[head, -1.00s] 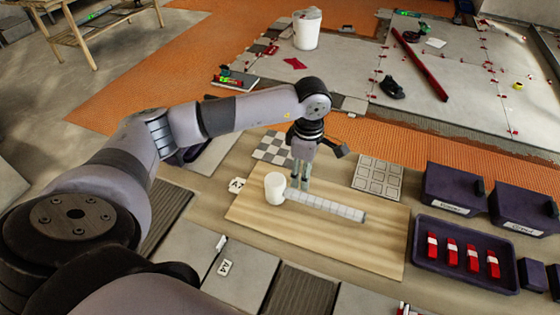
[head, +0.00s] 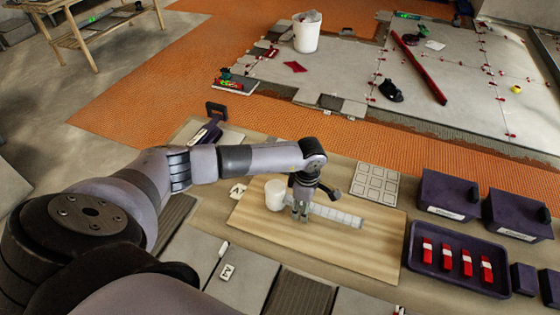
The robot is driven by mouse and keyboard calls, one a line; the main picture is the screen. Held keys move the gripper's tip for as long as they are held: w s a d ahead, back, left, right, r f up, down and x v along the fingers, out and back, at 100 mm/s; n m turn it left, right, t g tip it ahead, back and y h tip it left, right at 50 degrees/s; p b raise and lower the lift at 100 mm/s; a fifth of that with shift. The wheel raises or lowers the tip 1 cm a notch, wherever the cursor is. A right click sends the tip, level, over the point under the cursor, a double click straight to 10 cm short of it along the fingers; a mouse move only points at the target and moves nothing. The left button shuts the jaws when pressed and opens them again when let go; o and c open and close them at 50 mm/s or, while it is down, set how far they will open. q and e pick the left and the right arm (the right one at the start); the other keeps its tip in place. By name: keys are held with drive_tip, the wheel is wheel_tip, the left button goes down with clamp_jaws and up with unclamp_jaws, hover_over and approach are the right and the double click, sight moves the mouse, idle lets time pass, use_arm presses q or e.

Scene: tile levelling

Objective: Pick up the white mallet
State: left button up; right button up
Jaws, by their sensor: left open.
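The white mallet lies on a light wooden board (head: 345,250). Its round white head (head: 275,195) is at the left end, and its pale, banded handle (head: 338,214) runs to the right. My left gripper (head: 301,216) points down at the handle close to the head, with its fingers open. The fingers overlap the handle in the picture; I cannot tell whether they touch it. The gripper hides part of the handle near the head. My right gripper is not in view.
A dark tray (head: 415,255) with several red pieces stands right of the board, with dark boxes (head: 447,194) behind it. A light gridded tile (head: 376,184) lies behind the board. A white bucket (head: 306,32) stands farther back on the tiled floor.

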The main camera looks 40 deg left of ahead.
use_arm(q)
drive_tip(key=shift+c, duration=0.3)
clamp_jaws()
drive_tip(key=shift+r, duration=0.1)
